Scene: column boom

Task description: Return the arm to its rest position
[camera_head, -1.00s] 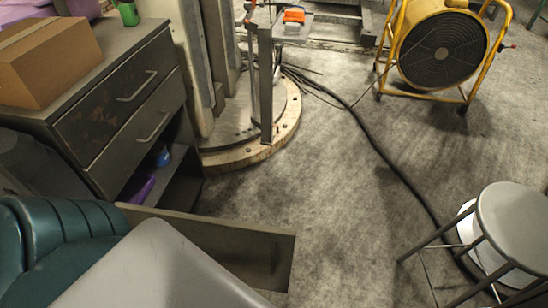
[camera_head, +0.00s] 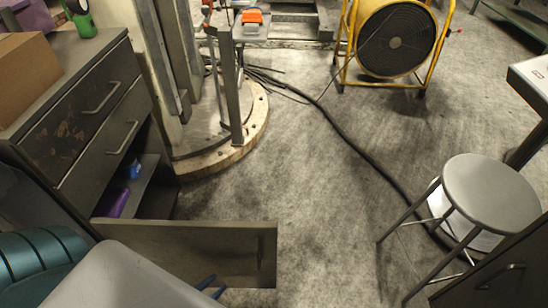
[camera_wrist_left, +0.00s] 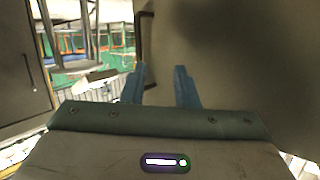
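My left gripper (camera_head: 212,287) shows at the bottom edge of the head view. Only its blue fingertips stick out past the grey arm housing, in front of the low dark panel (camera_head: 190,250). In the left wrist view the two blue fingers (camera_wrist_left: 159,88) stand apart with nothing between them. A large brown-grey surface (camera_wrist_left: 235,60) with a dark handle fills the right of that view, close beyond the fingers; I cannot tell whether they touch it. My right gripper is not in view.
A dark drawer cabinet (camera_head: 85,115) with a cardboard box (camera_head: 25,75) stands left. A round column base (camera_head: 225,145) is behind it. A yellow fan (camera_head: 395,40), a cable (camera_head: 365,150) and a grey stool (camera_head: 490,190) lie to the right.

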